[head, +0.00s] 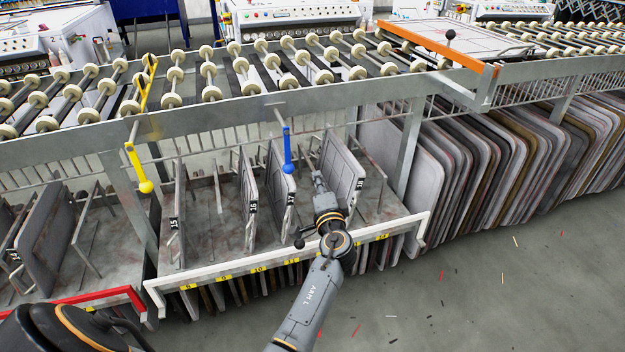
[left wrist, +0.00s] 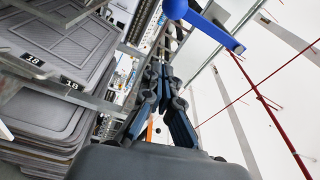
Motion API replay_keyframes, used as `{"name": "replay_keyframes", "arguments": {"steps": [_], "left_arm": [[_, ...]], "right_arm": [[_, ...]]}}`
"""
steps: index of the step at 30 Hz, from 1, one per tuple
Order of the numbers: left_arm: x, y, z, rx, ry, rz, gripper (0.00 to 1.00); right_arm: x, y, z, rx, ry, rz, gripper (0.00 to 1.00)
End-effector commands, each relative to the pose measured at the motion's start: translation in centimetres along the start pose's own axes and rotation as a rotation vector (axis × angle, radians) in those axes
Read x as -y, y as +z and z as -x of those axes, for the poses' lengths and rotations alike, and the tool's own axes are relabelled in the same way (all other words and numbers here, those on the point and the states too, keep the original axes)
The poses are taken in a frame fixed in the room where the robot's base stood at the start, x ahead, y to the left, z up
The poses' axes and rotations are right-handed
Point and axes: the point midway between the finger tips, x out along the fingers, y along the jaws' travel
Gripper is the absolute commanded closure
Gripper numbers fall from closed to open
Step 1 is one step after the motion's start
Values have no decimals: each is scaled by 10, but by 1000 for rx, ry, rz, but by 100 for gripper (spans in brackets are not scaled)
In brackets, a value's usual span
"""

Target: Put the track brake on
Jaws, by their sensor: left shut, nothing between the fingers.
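A blue lever (head: 287,150) with a rounded lower end hangs from the front rail of the roller track. It also shows in the left wrist view (left wrist: 212,28), close beyond the fingers. A yellow lever (head: 138,168) with a ball end hangs from the same rail further left. Neither lever bears a readable label, so I cannot tell which is the track brake. My left gripper (head: 318,176) is shut and empty, pointing up just right of and below the blue lever, apparently apart from it. It also shows in the left wrist view (left wrist: 161,75). My right gripper is not in view.
The roller track (head: 210,75) runs across above the rack. Upright numbered plates (head: 343,178) stand close beside my left gripper. A white front rail (head: 300,252) with yellow labels lies below it. An orange-edged table (head: 440,48) carries a black knob. Grey floor is open at right.

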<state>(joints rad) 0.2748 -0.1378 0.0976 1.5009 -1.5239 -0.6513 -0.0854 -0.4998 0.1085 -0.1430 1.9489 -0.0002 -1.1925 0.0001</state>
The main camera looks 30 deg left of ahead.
Motion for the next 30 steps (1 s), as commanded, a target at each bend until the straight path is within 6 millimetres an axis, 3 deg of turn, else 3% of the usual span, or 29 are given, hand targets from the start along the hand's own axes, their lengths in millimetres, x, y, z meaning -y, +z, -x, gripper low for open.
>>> {"name": "replay_keyframes", "arguments": {"steps": [8, 12, 21, 30], "left_arm": [[1, 0, -58, 1, -2, 0, 100], [0, 0, -84, 0, -2, 0, 100], [1, 32, -69, 0, 1, -1, 100], [0, 38, -66, -1, 0, 0, 100]], "right_arm": [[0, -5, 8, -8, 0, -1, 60], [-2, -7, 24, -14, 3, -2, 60], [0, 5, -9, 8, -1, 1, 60], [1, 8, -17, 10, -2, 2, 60]]}}
